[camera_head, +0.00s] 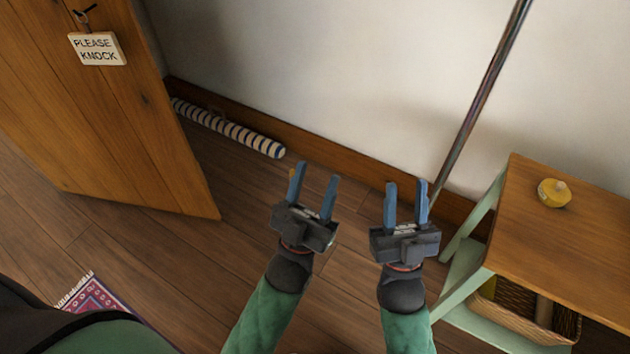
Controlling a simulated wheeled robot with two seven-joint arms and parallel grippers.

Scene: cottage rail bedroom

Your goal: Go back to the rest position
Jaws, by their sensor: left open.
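My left gripper (313,185) is open, with its two blue fingers apart and nothing between them. My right gripper (406,203) is beside it to the right, also open and empty, with its blue fingers pointing up in the picture. Both are held in front of me over the wooden floor, side by side and apart from each other. The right gripper's fingertips appear close to the metal pole in the picture; I cannot tell the depth gap.
A wooden door (110,120) with a "Please knock" sign (97,49) stands at left. A striped draught roll (228,128) lies by the wall. A metal pole (487,85) leans there. A side table (590,250) at right bears a yellow object (554,193); a wicker basket (515,315) sits below.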

